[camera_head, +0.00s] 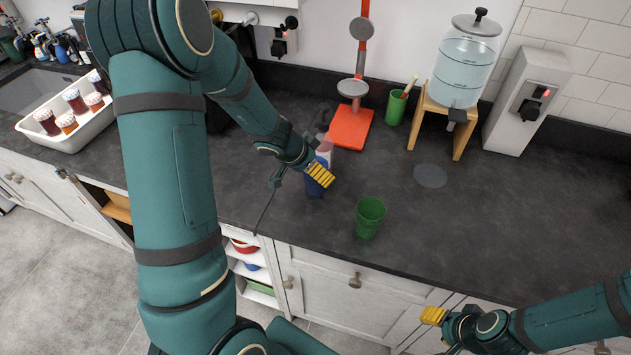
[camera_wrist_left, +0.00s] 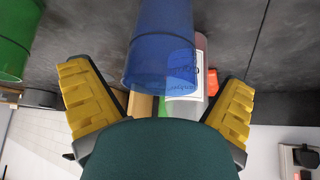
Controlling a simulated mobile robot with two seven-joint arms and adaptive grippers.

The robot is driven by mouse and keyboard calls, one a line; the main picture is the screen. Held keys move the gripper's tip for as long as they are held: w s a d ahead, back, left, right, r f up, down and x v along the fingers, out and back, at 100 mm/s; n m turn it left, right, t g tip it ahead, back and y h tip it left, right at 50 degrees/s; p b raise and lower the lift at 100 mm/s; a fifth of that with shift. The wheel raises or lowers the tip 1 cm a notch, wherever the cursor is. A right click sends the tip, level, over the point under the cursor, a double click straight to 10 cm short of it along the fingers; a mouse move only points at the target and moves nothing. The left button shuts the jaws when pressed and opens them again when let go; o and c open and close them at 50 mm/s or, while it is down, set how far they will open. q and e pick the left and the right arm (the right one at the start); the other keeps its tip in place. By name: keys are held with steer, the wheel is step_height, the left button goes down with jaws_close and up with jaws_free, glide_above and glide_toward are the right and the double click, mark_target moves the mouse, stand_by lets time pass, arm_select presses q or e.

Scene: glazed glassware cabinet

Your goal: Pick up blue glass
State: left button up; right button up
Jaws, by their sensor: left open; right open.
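The blue glass (camera_head: 314,190) stands on the dark countertop and is mostly hidden behind my left gripper (camera_head: 317,174) in the head view. In the left wrist view the blue glass (camera_wrist_left: 160,45) shows large between the two yellow finger pads. My left gripper (camera_wrist_left: 158,85) is open there, with a gap between the glass and each pad. My right gripper (camera_head: 435,316) is at the lower right, in front of the counter edge, away from the glass. It is open and holds nothing that I can see.
A green glass (camera_head: 370,216) stands right of the blue one. A labelled bottle (camera_wrist_left: 186,102) is close behind the blue glass. A red-based stand (camera_head: 350,128), a green cup (camera_head: 395,108) and a water dispenser (camera_head: 464,60) stand at the back.

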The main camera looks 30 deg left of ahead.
arm_select(q)
steer(key=shift+w+d+f, duration=0.1)
steer(key=shift+w+f, duration=0.1)
steer(key=shift+f, duration=0.25)
steer(key=c, duration=1.3)
steer(key=shift+c, duration=0.3)
steer(key=shift+r, duration=0.15)
